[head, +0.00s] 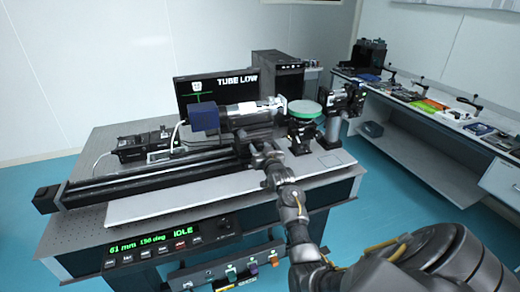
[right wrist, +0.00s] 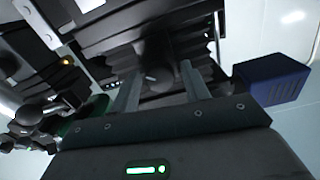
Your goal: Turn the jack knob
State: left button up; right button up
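The jack knob (right wrist: 158,78) is a dark round knob on the black jack (right wrist: 190,45) in the right wrist view. In the head view my right gripper (head: 268,156) reaches up to the jack under the tube and hides the knob. In the right wrist view my right gripper (right wrist: 160,68) is open, with one finger on each side of the knob and gaps showing beside it. I cannot tell how deep the knob sits between the fingers. The tube (head: 247,114), with a blue box (head: 204,117) at its left end, lies above the jack. My left gripper is not in view.
A black rail (head: 150,180) runs along the optical table (head: 85,232). A monitor (head: 240,80) behind reads "TUBE LOW". A front panel (head: 170,245) shows "61 mm", a degree reading and "IDLE". A round green-rimmed stage (head: 303,112) stands right of the tube.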

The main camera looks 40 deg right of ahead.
jog(key=c, duration=0.8)
jog(key=shift+o, duration=0.2)
jog(key=shift+m, duration=0.3)
jog(key=m+p, duration=0.1)
jog(key=m, duration=0.2)
jog(key=shift+p, duration=0.35)
jog(key=m+p, duration=0.1)
jog(key=m, duration=0.5)
jog(key=shift+r+p, duration=0.1)
jog(key=shift+p, duration=0.3)
jog(key=m+p, duration=0.2)
jog(key=m, duration=0.4)
jog(key=m+p, duration=0.2)
jog(key=m, duration=0.3)
jog(key=shift+m, duration=0.3)
